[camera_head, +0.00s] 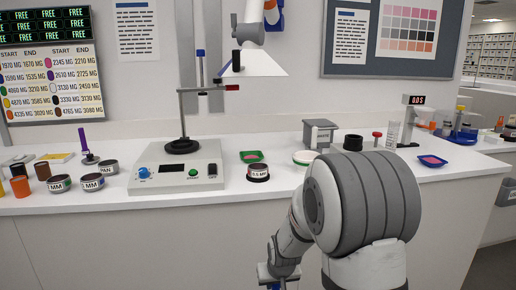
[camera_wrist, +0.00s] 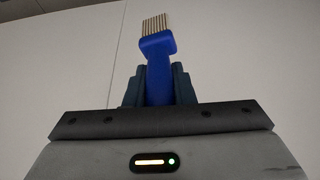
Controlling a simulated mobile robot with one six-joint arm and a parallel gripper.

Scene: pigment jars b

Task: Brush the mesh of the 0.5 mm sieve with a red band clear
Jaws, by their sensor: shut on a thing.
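The sieve labelled 0.5 MM (camera_head: 258,173) stands on the white counter in the head view, right of the shaker base. It is a short dark ring with a pale label; its mesh is too small to judge for residue. My gripper (camera_wrist: 158,85) is shut on a brush (camera_wrist: 159,62) with a blue handle and pale bristles, which point up in the wrist view. In the head view my gripper is low at the bottom edge, in front of the counter and well away from the sieve; it is partly cut off there.
A shaker base (camera_head: 175,170) with a post stands left of the sieve. Other sieves (camera_head: 92,182) stand far left. A grey box (camera_head: 320,134) and a black cup (camera_head: 353,142) stand right; a blue tray (camera_head: 432,163) lies farther right.

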